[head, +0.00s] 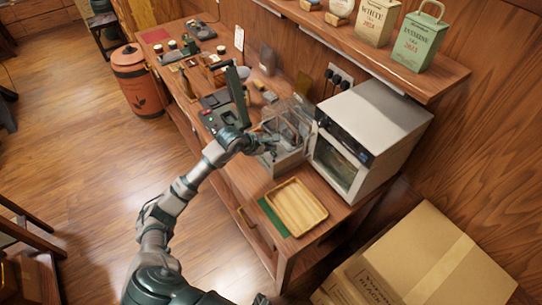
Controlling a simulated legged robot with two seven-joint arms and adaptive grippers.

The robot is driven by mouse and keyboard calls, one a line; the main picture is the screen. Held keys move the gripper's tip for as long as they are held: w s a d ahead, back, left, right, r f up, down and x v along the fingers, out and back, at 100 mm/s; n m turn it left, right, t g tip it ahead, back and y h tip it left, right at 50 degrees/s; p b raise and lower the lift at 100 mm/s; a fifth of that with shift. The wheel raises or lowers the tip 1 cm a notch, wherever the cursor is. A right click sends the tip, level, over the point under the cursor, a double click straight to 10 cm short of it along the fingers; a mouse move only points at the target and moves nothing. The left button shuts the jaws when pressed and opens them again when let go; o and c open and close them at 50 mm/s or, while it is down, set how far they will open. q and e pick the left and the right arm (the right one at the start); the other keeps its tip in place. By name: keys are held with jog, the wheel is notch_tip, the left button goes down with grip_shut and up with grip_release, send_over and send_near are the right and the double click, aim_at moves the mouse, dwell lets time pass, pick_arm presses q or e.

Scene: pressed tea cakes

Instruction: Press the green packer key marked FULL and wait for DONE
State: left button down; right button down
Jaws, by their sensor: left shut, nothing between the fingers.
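A machine with clear walls and a grey base (284,160), which looks like the packer, stands on the wooden counter left of the white oven. My left gripper (271,146) is at the front left side of this machine, shut and empty. I cannot tell whether its fingertips touch the machine. The green key marked FULL cannot be made out; the gripper and wrist cover part of the machine's front. No DONE sign is readable. My right gripper cannot be made out.
A white oven (370,125) stands right of the machine. A wooden tray (297,207) lies on a green mat (272,217) in front. A tall dark green device (237,95) rises behind my wrist. A shelf (365,50) with tea packs overhangs the counter. Cardboard boxes (425,260) stand at lower right.

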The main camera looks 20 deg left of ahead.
pick_arm(q)
jog(key=shift+d+r, duration=0.15)
jog(key=shift+d, duration=0.6)
jog(key=shift+a, duration=0.6)
jog(key=shift+d, duration=0.55)
jog(key=shift+a+f, duration=0.2)
jog(key=shift+f, duration=0.1)
jog(key=shift+a+f+b, duration=0.2)
jog(key=shift+a+b, duration=0.15)
jog(key=shift+b, duration=0.15)
jog(key=shift+a, duration=0.1)
jog(key=shift+d, duration=0.3)
pick_arm(e)
jog(key=shift+d+f, duration=0.65)
